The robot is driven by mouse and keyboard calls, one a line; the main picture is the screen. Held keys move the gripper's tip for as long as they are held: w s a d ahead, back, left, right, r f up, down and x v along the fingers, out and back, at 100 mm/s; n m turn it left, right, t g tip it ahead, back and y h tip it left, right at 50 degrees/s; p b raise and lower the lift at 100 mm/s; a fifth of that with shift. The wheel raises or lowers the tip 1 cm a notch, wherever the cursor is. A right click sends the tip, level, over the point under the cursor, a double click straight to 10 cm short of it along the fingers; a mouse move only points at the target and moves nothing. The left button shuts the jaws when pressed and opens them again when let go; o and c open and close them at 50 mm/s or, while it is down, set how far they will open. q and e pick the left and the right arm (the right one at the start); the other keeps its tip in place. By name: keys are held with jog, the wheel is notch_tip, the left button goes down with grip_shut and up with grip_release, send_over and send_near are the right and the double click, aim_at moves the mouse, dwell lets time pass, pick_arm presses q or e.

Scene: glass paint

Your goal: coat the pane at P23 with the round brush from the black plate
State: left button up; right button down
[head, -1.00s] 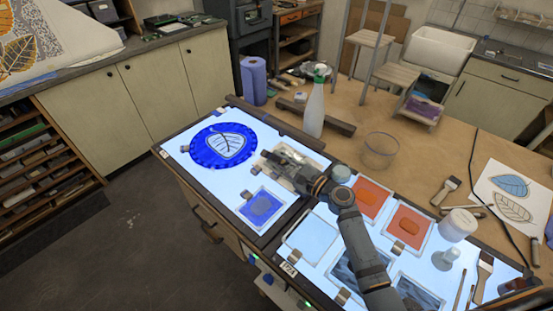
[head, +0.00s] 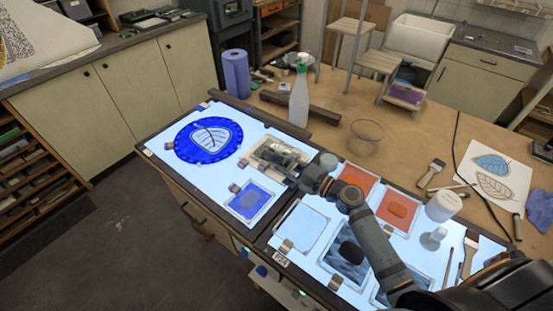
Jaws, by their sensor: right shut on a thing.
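My right gripper (head: 264,152) reaches over a pale framed pane (head: 258,166) near the middle of the lit table. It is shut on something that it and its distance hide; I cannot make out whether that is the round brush. Beside it, nearer the front edge, lies a pane with a blue patch (head: 248,203). Two panes with orange panels (head: 357,180) lie right of the gripper, partly behind my right arm. A clear pane (head: 305,227) and a grey streaked one (head: 347,262) lie nearer. I cannot read a P23 label or identify a black plate. My left gripper is not in view.
A blue disc with a leaf pane (head: 183,151) lies at the left of the lit table. A white jar (head: 442,207) and brushes (head: 432,172) are at the right.

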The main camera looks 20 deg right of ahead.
jog(key=shift+w+a+r+p, duration=0.1)
jog(key=shift+r+p, duration=0.5)
jog(key=shift+r, duration=0.05)
jog(key=w+d+b, duration=0.1)
jog(key=w+d, duration=0.1)
jog(key=d+b, duration=0.1)
jog(key=d, duration=0.1)
jog(key=shift+w+d+b, duration=0.1)
jog(key=shift+w+b, duration=0.2)
jog(key=shift+w, duration=0.1)
jog(key=shift+f, duration=0.1)
jog(key=shift+f+b, duration=0.3)
jog(key=shift+b, duration=0.05)
jog(key=shift+f, duration=0.25)
dwell(0.3)
